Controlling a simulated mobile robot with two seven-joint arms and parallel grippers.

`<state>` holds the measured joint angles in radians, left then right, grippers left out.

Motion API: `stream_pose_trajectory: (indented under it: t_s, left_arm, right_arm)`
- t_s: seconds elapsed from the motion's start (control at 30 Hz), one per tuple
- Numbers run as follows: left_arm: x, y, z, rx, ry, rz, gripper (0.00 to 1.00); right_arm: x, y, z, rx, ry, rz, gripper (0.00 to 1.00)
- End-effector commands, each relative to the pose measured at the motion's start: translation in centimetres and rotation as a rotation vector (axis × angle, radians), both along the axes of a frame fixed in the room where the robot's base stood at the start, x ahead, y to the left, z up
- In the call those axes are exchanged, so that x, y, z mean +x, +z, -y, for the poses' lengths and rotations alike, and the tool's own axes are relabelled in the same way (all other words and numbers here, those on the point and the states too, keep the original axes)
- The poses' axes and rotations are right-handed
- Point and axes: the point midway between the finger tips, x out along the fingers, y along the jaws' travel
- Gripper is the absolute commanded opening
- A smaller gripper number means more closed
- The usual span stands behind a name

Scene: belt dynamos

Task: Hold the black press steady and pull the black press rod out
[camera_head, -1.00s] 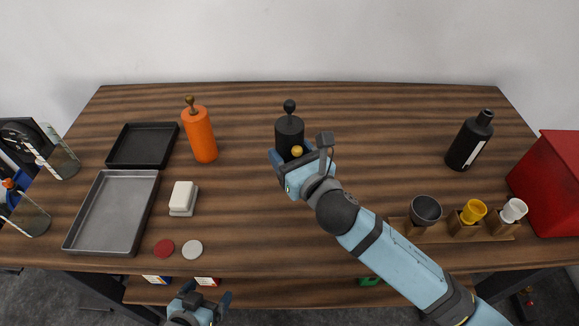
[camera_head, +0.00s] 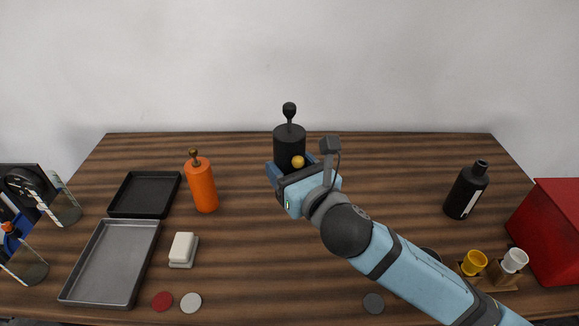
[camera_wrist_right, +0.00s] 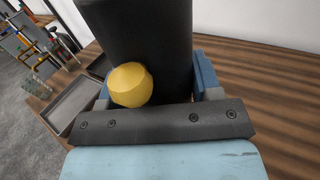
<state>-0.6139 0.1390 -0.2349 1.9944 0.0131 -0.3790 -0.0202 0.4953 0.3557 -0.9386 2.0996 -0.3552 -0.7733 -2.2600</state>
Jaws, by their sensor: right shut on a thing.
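The black press (camera_head: 289,145) is an upright dark cylinder near the middle of the head view, with a gold knob (camera_head: 298,161) on its side. The black press rod (camera_head: 289,112) stands up from its top, a thin stem with a rounded knob. My right gripper (camera_head: 290,172) is shut around the lower body of the press and appears to hold it above the table. In the right wrist view, the press body (camera_wrist_right: 145,35) stands between the blue fingers, with the gold knob (camera_wrist_right: 131,85) facing the camera. The rod is out of that view. My left gripper is not in view.
An orange press (camera_head: 201,186) stands to the left, near a black tray (camera_head: 145,212) and a grey metal tray (camera_head: 85,296). A white block (camera_head: 182,247) lies beside them. A black bottle (camera_head: 466,191) and a red box (camera_head: 552,235) stand at right.

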Motion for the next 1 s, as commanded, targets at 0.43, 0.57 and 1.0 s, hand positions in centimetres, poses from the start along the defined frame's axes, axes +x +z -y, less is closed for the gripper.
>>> stream_pose_trajectory:
  t_s: [0.43, 0.57, 1.0]
  left_arm:
    - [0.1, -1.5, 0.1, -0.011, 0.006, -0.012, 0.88]
    - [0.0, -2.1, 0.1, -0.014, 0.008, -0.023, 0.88]
    - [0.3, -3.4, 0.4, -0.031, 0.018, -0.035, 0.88]
  right_arm:
    - [0.0, -4.0, 0.0, -0.001, 0.000, 0.003, 0.08]
    - [0.0, -5.2, 0.0, 0.001, 0.000, 0.001, 0.08]
    - [0.0, -9.4, 0.0, 0.001, 0.000, 0.002, 0.08]
